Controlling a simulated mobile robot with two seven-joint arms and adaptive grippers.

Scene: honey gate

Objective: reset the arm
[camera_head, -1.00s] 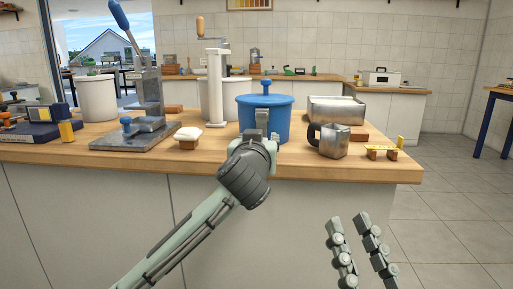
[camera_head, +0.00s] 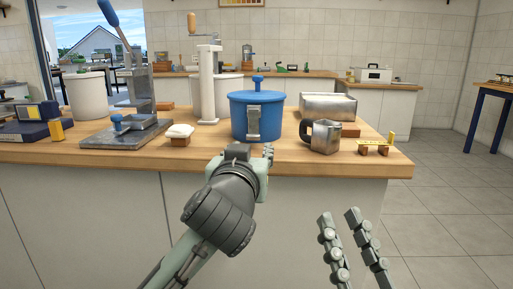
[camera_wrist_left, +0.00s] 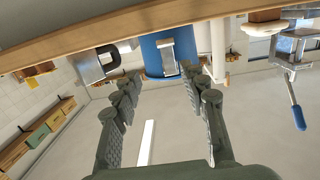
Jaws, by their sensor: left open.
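My left gripper (camera_head: 262,158) is at the front edge of the wooden counter, in front of the blue lidded pot (camera_head: 277,117). In the left wrist view its two fingers (camera_wrist_left: 160,95) are spread apart with nothing between them. The pot (camera_wrist_left: 152,58) shows beyond the fingertips there, with its metal gate facing me. My right gripper (camera_head: 352,248) is low at the bottom right of the head view, in front of the counter. Its two fingers are apart and I see nothing between them.
The counter (camera_head: 350,168) holds a metal jug (camera_head: 324,138), a steel tray (camera_head: 328,105), a yellow-topped stand (camera_head: 376,146), a white pad on a block (camera_head: 179,133) and a lever press (camera_head: 136,90). Open floor (camera_head: 450,215) lies to the right.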

